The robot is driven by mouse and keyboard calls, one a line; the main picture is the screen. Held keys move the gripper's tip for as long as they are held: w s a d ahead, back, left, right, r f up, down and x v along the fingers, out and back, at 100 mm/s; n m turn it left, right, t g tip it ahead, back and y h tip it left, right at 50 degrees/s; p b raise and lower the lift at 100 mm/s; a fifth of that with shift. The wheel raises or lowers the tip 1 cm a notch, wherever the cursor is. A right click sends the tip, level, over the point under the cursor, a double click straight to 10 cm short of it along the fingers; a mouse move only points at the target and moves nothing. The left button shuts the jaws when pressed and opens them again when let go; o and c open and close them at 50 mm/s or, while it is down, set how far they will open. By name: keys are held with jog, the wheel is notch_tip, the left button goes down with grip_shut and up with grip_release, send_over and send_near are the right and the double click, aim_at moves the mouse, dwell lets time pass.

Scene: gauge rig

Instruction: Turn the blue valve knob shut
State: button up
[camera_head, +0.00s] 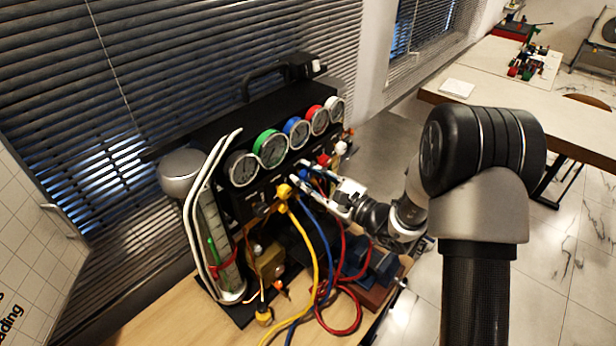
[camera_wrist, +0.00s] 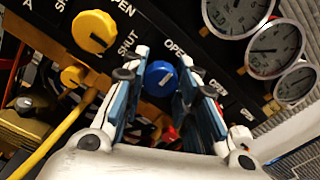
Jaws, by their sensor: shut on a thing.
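The blue valve knob (camera_wrist: 160,74) sits on the black panel in the wrist view, between my two fingers. A white mark shows on its face. An "OPEN" label is printed just above it; its "SHUT" label is not clearly visible. My gripper (camera_wrist: 163,60) has one finger on each side of the knob and is shut on it. In the head view my gripper (camera_head: 297,171) reaches the panel from the right, below the gauges, and the knob is hard to make out there.
A yellow knob (camera_wrist: 94,32) with OPEN and SHUT labels is left of the blue one. Several round gauges (camera_head: 271,149) line the panel's top. Yellow, blue and red hoses (camera_head: 313,240) hang below my gripper. A glass tube column (camera_head: 213,235) stands at the rig's left.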

jog(key=c, duration=0.4)
jog(key=shift+m, duration=0.3)
jog(key=m, duration=0.3)
jog(key=shift+m+p, duration=0.3)
jog(key=m+p, duration=0.1)
jog(key=m, duration=0.3)
jog(key=m+p, duration=0.2)
jog(key=m, duration=0.3)
jog(key=shift+r, duration=0.1)
jog(key=m+p, duration=0.2)
jog(key=m, duration=0.2)
jog(key=shift+m, duration=0.3)
